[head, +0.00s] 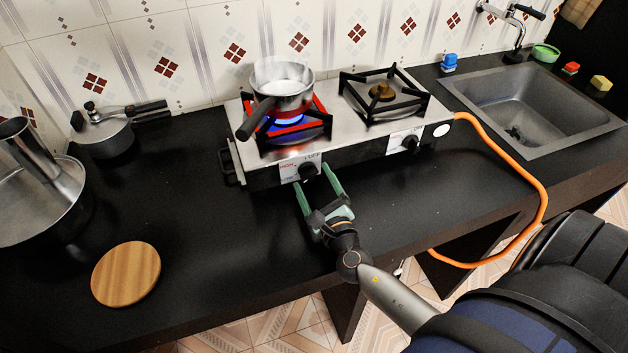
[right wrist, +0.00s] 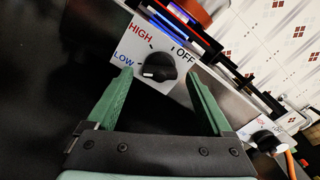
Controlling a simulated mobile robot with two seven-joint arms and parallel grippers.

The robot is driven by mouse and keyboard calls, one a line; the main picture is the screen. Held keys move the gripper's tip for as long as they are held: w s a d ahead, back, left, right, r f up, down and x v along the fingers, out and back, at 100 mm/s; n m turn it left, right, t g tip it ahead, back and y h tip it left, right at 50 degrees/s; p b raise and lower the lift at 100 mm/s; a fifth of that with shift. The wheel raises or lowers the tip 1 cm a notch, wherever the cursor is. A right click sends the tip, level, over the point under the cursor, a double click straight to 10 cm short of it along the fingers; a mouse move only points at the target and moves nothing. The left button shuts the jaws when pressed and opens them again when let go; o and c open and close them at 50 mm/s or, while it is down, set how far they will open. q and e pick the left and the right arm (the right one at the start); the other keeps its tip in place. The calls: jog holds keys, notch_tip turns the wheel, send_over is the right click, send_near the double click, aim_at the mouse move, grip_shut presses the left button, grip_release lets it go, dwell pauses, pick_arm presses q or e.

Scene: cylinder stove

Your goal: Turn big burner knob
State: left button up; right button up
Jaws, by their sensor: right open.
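A gas stove (head: 252,178) stands on the black counter with two black knobs on its front. The left knob (head: 307,171) sits on a white plate marked HIGH, LOW and OFF. In the right wrist view this knob (right wrist: 158,68) has a white mark at its lower left, nearest the LOW side. The left burner (head: 292,121) shows a blue flame under a saucepan. My right gripper (head: 314,178) is open, with its green fingers either side of the left knob. I cannot tell whether they touch it. My left gripper is not in view.
The right knob (head: 410,142) is below the unlit right burner (head: 382,92). The saucepan's handle (head: 257,118) points toward the front left. An orange hose (head: 541,194) runs from the stove's right side. A round wooden board (head: 126,274) lies at left.

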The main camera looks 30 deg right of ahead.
grip_shut()
dwell(0.8)
